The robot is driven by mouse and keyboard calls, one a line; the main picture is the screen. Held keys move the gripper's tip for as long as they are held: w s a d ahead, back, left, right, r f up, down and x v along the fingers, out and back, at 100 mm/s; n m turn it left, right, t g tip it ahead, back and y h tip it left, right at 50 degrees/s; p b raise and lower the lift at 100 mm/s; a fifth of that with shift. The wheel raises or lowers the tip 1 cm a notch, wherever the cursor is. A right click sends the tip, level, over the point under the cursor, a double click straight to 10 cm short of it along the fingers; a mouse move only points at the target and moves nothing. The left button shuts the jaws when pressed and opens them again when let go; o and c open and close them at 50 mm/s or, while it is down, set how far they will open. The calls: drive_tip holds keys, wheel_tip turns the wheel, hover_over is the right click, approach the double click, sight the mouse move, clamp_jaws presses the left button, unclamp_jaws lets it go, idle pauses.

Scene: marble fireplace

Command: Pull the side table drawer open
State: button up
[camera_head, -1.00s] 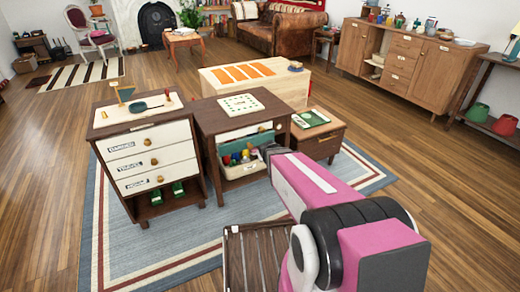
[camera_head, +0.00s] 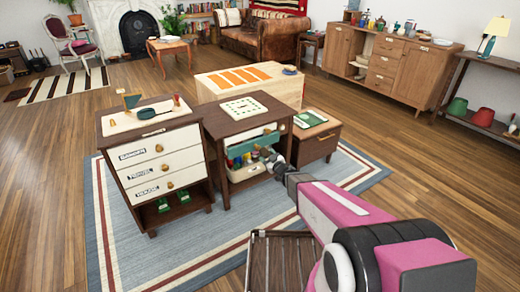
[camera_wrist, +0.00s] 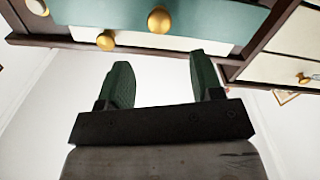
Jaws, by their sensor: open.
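In the head view a dark brown table (camera_head: 220,116) stands in the middle of the group, with a cream drawer front on top and a teal drawer front (camera_head: 266,143) below it. The wrist view, which looks upside down, shows the teal front (camera_wrist: 215,20) with gold knobs (camera_wrist: 160,20) and a cream front (camera_wrist: 150,40) with a gold knob (camera_wrist: 105,41). My gripper (camera_head: 275,161) is in front of this table. Its two green fingers (camera_wrist: 163,78) are apart, with nothing between them, and the knobs are beyond the tips. A lower brown side table (camera_head: 318,146) stands to the right.
A dresser with cream labelled drawers (camera_head: 158,150) stands close on the left. A pale chest (camera_head: 285,92) with an orange runner is behind. A slatted dark rack (camera_head: 280,262) is in front, beside my arm. The blue rug (camera_head: 190,240) has free room at the left front.

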sight(258, 148)
drive_tip(key=x, duration=1)
clamp_jaws()
drive_tip(key=shift+s, duration=0.2)
